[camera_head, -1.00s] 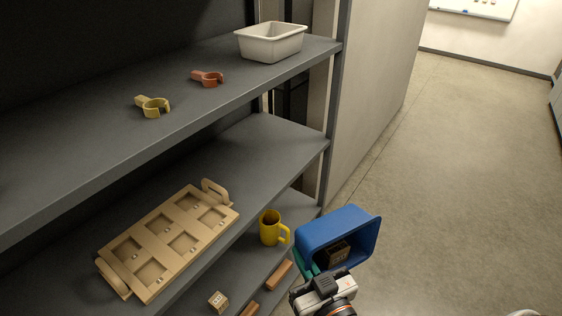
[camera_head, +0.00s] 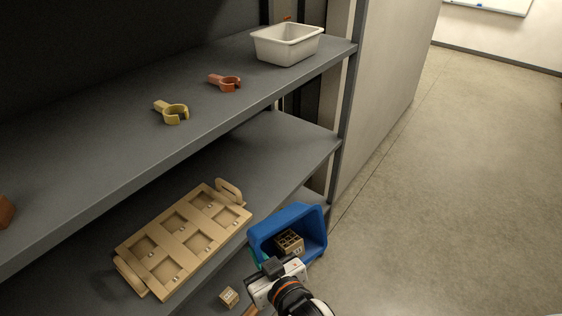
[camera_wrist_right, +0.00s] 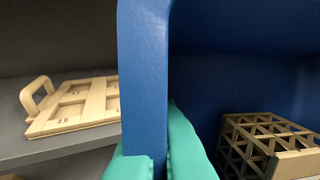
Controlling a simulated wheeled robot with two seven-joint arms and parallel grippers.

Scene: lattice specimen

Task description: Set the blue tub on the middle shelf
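The blue tub (camera_head: 312,226) is held tilted in front of the shelving, its open side facing me. In the right wrist view its wall (camera_wrist_right: 145,70) stands between the teal fingertips of my right gripper (camera_wrist_right: 160,160). My right gripper (camera_head: 258,260) is shut on that wall in the head view. A wooden lattice block (camera_head: 289,242) lies inside the tub; it also shows in the right wrist view (camera_wrist_right: 268,142). The middle shelf (camera_head: 275,150) is grey, with its right part bare, just behind and above the tub. My left gripper is not in view.
A wooden tray with square recesses (camera_head: 178,230) lies on the middle shelf's left part. The upper shelf (camera_head: 100,133) overhangs it, holding a white bin (camera_head: 287,46), a red clip (camera_head: 226,82) and a yellow clip (camera_head: 172,112). A small cube (camera_head: 229,297) sits lower. A post (camera_head: 345,125) bounds the right end.

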